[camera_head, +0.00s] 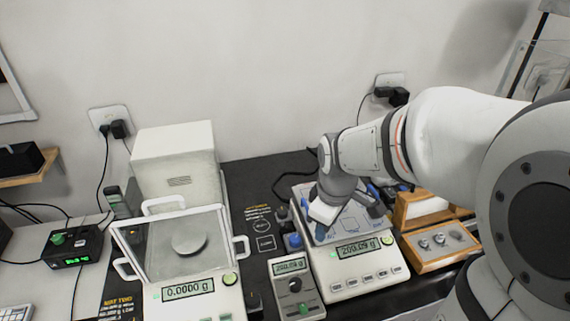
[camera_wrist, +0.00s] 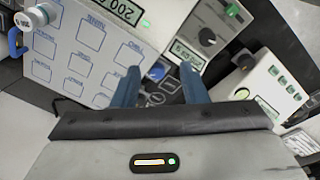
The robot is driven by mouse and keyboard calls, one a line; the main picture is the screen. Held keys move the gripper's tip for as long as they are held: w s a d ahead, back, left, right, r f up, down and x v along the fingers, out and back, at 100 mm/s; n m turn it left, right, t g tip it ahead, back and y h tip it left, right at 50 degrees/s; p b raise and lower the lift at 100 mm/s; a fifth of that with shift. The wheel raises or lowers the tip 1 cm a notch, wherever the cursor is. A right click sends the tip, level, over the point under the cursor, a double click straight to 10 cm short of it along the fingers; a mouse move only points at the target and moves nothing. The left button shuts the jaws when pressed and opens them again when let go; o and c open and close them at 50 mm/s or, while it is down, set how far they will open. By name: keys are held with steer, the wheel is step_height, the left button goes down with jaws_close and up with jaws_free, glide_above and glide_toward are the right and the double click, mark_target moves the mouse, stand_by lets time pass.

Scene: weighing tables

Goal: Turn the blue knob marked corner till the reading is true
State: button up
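A blue knob (camera_head: 293,241) stands at the left side of the right-hand balance (camera_head: 345,283), whose display reads 200.09 g. In the wrist view the knob (camera_wrist: 157,73) shows between the tips of my two blue fingers, apart from both as far as I can see. Any marking on it is too small to read. My gripper (camera_head: 348,222) is open and empty, above the right-hand balance in the head view; it also shows in the wrist view (camera_wrist: 158,80). A grey handheld unit (camera_head: 293,285) in front of the knob also reads about 200.09 g.
A balance with a glass shield (camera_head: 188,245) reads 0.0000 g at left. A wooden tray of weights (camera_head: 440,246) lies right of the right-hand balance. A small box with a green display (camera_head: 74,248) is at far left. The black mat (camera_head: 252,183) has some bare room between the balances.

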mark_target(295, 238)
steer(key=w+a+f+n+p, duration=0.1)
steer(key=w+a+f+n, duration=0.1)
steer(key=n, duration=0.1)
steer(key=w+a+f+n+g+p, duration=0.1)
steer(key=w+a+f+n, duration=0.1)
steer(key=w+n, duration=0.1)
steer(key=w+a+f+n+p, duration=0.1)
steer(key=w+f+n, duration=0.1)
steer(key=n, duration=0.3)
steer(key=shift+w+a, duration=0.4)
steer(key=shift+w+a+f+p, duration=0.1)
steer(key=shift+f+p, duration=0.2)
steer(key=shift+f, duration=0.4)
step_height(295, 238, down, 7)
steer(key=shift+p, duration=0.35)
steer(key=c, duration=0.7)
steer(key=shift+n+b, duration=0.3)
steer(key=shift+n, duration=0.7)
